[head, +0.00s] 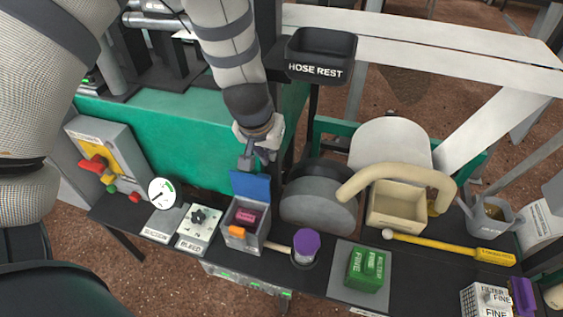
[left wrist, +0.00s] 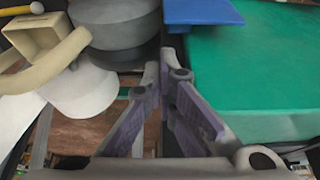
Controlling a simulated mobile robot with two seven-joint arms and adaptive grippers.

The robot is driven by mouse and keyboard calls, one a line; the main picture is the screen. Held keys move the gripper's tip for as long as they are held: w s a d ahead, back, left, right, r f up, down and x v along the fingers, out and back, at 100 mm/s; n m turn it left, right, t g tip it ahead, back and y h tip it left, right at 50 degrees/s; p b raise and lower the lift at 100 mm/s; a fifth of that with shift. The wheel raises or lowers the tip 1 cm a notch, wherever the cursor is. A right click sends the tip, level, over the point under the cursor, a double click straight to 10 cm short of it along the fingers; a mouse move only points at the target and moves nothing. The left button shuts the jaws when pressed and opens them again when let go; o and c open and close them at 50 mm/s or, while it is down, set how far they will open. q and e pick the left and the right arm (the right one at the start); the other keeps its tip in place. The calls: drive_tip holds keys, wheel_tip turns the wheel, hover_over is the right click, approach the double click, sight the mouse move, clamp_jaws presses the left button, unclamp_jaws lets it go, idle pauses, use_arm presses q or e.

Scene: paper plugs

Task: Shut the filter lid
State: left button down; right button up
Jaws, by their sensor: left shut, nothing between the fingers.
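The filter box (head: 240,232) is a small grey box on the dark bench, with an orange latch (head: 236,231) on its front. Its blue lid (head: 251,185) stands open and upright at the back edge. A magenta block (head: 245,215) shows inside the box. My left gripper (head: 246,163) is shut and empty, just behind and above the lid's top edge; I cannot tell whether it touches. In the left wrist view the blue lid (left wrist: 202,12) is at the top, beyond the shut fingertips (left wrist: 165,75). My right gripper is not in view.
The bleed panel (head: 200,226) is left of the box. A purple-capped knob (head: 306,245) and a green block (head: 367,268) are front right. A green tank (head: 180,140) is behind.

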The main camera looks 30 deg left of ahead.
use_arm(q)
drive_tip(key=b, duration=0.2)
hover_over(252, 183)
drive_tip(key=w+d, duration=0.3)
drive_tip(key=d, duration=0.1)
wheel_tip(252, 183, down, 8)
drive_tip(key=shift+w+d+f, duration=0.15)
drive_tip(key=shift+w+f, duration=0.2)
drive_tip(key=shift+f, duration=0.1)
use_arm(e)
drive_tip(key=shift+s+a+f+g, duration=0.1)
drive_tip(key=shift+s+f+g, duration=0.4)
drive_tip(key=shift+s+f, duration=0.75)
use_arm(q)
drive_tip(key=shift+w, duration=0.1)
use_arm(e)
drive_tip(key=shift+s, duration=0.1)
